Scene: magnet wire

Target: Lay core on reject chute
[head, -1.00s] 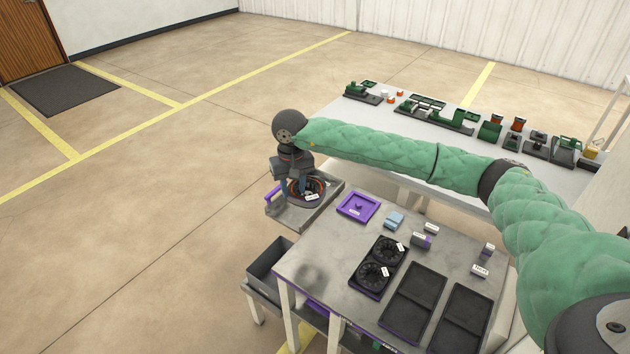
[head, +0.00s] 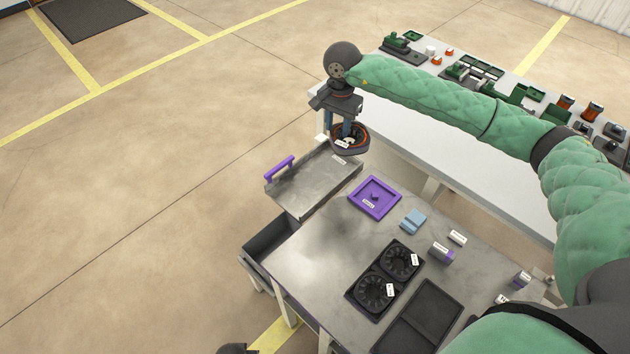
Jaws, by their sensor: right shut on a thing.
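The core (head: 350,145) is a dark ring with orange winding inside and a white tag. My right gripper (head: 344,132) points down with its blue fingers shut on the core. The reject chute (head: 308,184) is a grey metal tray with low rims and a purple handle at its left side. The core is at the chute's far right end and covers part of the view there. I cannot tell whether it touches the chute or hangs just above or beyond its end.
A purple square tray (head: 375,197) and a blue block (head: 413,221) lie on the metal table (head: 312,250) beside the chute. A black holder carries two dark cores (head: 375,291). A grey bin (head: 262,250) sits below the chute. A white bench (head: 400,130) stands behind.

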